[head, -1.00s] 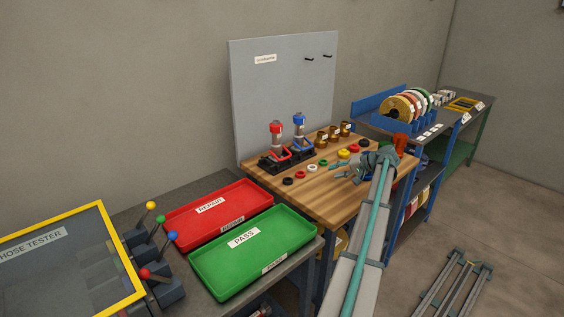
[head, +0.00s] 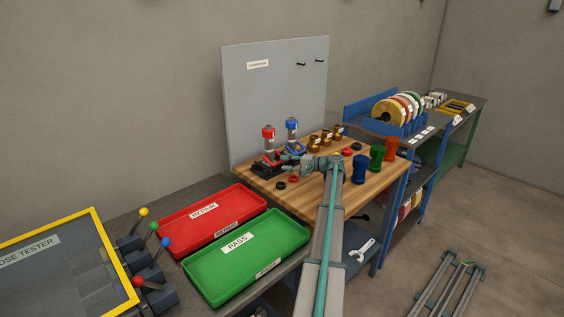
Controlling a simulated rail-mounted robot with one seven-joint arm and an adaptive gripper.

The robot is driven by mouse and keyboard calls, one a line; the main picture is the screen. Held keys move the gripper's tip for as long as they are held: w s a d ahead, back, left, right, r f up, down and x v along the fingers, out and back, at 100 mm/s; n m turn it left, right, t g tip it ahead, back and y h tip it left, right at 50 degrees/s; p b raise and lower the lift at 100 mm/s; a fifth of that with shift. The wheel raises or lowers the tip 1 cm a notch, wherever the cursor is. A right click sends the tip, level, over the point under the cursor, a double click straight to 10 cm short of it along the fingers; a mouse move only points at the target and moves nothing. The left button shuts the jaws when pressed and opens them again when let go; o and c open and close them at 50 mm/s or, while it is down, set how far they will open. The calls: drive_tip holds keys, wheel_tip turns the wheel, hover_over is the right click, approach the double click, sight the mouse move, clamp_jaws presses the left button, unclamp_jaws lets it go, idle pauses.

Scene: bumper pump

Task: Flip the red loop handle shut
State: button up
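The red-topped device (head: 268,132) stands upright on a black base (head: 264,171) at the back left of the wooden workbench. Its red loop handle (head: 271,157) shows low at its front; its exact angle is too small to tell. A blue-topped device (head: 292,126) with a blue loop handle stands just to the right. My gripper (head: 285,163) is low over the bench, beside the red loop handle on its right. Whether it touches the handle is unclear. Its fingers are too small to tell open from shut.
Brass pieces (head: 326,138) stand behind my arm. Blue (head: 360,169), green (head: 376,157) and red (head: 391,148) cylinders stand along the bench's right side. Small rings (head: 281,185) lie in front of the base. Red (head: 213,212) and green (head: 247,246) trays lie to the left.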

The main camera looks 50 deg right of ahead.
drive_tip(key=shift+x, duration=1.15)
clamp_jaws()
